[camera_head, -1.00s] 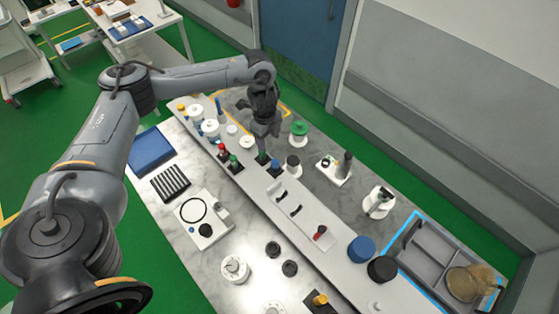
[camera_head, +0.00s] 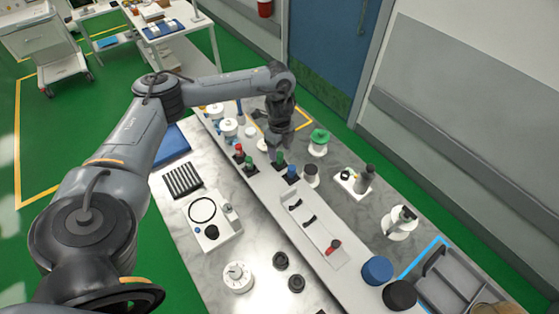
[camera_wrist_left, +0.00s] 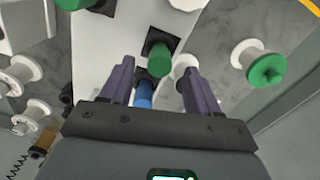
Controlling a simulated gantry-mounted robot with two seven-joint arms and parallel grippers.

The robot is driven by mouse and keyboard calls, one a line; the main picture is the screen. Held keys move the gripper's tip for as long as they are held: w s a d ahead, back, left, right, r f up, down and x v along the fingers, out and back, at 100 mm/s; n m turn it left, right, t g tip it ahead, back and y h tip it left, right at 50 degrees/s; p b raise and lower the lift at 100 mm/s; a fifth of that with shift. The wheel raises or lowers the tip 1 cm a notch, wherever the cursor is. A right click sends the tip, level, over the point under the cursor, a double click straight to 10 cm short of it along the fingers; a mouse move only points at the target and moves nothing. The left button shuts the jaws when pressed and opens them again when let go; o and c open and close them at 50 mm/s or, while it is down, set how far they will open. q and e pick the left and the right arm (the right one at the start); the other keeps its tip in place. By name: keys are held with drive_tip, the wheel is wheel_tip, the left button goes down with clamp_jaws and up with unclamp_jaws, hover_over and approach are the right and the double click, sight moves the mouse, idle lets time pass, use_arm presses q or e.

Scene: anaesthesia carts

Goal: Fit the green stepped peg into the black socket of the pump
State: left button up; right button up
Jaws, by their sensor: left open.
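A green peg (camera_head: 279,158) stands upright in a black square holder on the raised white strip, just below my left gripper (camera_head: 279,146) in the head view. My left gripper (camera_wrist_left: 157,70) is open, and in the left wrist view the same-looking green peg (camera_wrist_left: 159,60) shows between its fingers, not gripped. Which device is the pump is unclear; one white unit (camera_head: 355,181) has a small black part. My right gripper is out of view.
A red peg (camera_head: 239,149) and a blue peg (camera_head: 292,173) flank the green ones. A green-topped white spool (camera_head: 319,142) stands close on the right. A grey compartment tray (camera_head: 452,278) and a blue round (camera_head: 377,270) are toward the front right.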

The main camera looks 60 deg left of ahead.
sight(279, 154)
use_arm(q)
drive_tip(key=shift+f, duration=1.55)
drive_tip(key=shift+a, duration=0.1)
drive_tip(key=c, duration=1.1)
